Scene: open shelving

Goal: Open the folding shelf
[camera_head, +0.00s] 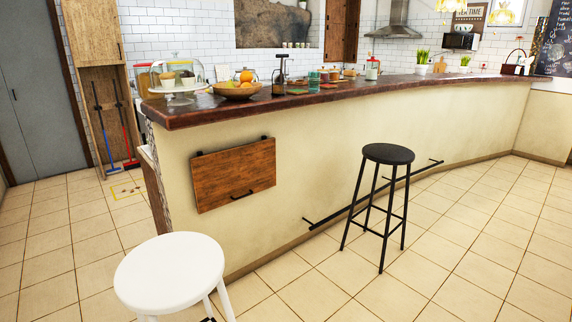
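The folding shelf (232,173) is a brown wooden panel on the cream side of the kitchen counter, left of the middle in the head view. It hangs flat against the wall, folded down. A dark handle (242,194) sits near its lower edge, and dark hinge brackets show along its top edge. Neither of my grippers is in the head view, and nothing touches the shelf.
A white stool (170,272) stands in the near left foreground, below the shelf. A black stool (388,154) stands to the right beside a dark foot rail (330,212). The counter top (200,112) holds fruit and jars. Tiled floor (290,272) is clear between the stools.

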